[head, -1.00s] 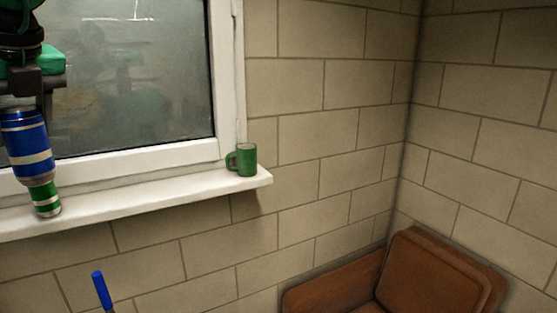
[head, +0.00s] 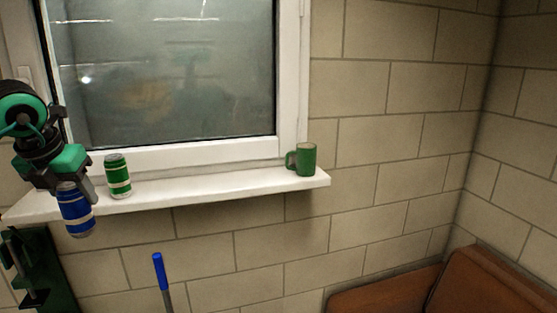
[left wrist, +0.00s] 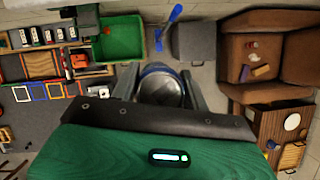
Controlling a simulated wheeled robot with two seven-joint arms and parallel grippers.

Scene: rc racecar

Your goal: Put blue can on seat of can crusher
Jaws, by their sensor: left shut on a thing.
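The blue can (head: 75,210), with pale bands, is in my left gripper (head: 74,190), which is shut on it. It hangs slightly tilted in front of the sill's left part, its lower end below the sill edge. In the left wrist view the can's round metal end (left wrist: 160,88) shows between the fingers. A dark green frame with metal parts (head: 38,270), which looks like the can crusher, stands at the lower left below the can. Its seat cannot be made out. My right gripper is not in view.
A green can (head: 118,177) and a green mug (head: 305,160) stand on the white window sill (head: 220,187). A blue-handled lever or rod (head: 159,268) rises below the sill. A brown leather armchair (head: 470,285) is at the lower right. A green bin (left wrist: 118,40) shows in the left wrist view.

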